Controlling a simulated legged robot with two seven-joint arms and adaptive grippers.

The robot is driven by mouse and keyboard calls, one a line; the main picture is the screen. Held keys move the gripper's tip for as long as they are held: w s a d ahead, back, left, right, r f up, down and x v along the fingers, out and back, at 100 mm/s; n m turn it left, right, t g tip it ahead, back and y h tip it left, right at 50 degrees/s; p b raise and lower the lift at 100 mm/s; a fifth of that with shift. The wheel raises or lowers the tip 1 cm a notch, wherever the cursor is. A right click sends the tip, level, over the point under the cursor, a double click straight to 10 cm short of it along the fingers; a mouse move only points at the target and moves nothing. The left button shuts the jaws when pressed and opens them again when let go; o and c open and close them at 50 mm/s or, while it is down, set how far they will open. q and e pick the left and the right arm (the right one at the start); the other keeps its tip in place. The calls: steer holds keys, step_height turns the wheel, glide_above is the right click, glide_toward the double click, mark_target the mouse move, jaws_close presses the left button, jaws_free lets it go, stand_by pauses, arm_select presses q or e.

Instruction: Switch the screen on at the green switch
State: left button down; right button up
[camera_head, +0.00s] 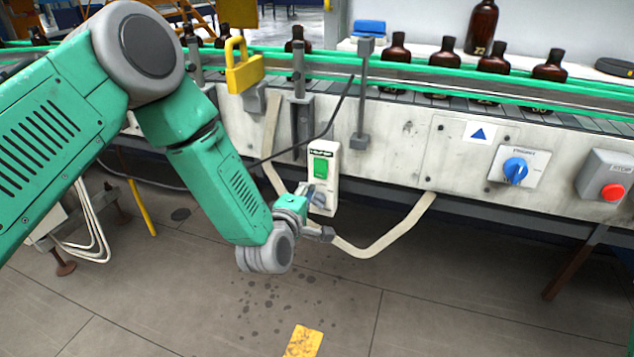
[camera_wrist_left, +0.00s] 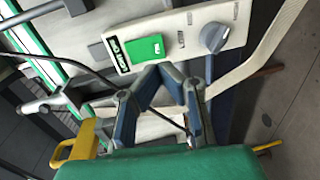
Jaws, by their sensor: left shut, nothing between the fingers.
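The green switch (camera_head: 320,168) sits on a white control box (camera_head: 331,190) on the front of the conveyor, under a small black label. A grey knob (camera_wrist_left: 214,37) is on the same box. My left gripper (camera_head: 306,190) is at the lower left of the box, in front of it. In the left wrist view its fingers (camera_wrist_left: 160,72) come together just below the green switch (camera_wrist_left: 143,48), with nothing between them. I cannot tell whether the tips touch the box. No screen can be made out. My right gripper is not in view.
The conveyor carries several amber bottles (camera_head: 492,59) behind green rails. A blue rotary knob (camera_head: 515,170) and a red stop button (camera_head: 612,192) are to the right. A yellow padlock (camera_head: 243,66) hangs at the upper left. A pale strap (camera_head: 385,240) loops below the box. The floor in front is clear.

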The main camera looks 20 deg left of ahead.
mark_target(320, 177)
arm_select(q)
steer(key=w, duration=0.5)
steer(key=shift+w+d+f+b, duration=0.1)
steer(key=shift+w+f+b, duration=0.25)
steer(key=shift+w, duration=0.05)
steer(key=shift+w+f+t+b, duration=0.2)
steer(key=shift+f+t+b, duration=0.1)
steer(key=shift+b, duration=0.45)
steer(key=shift+r, duration=0.2)
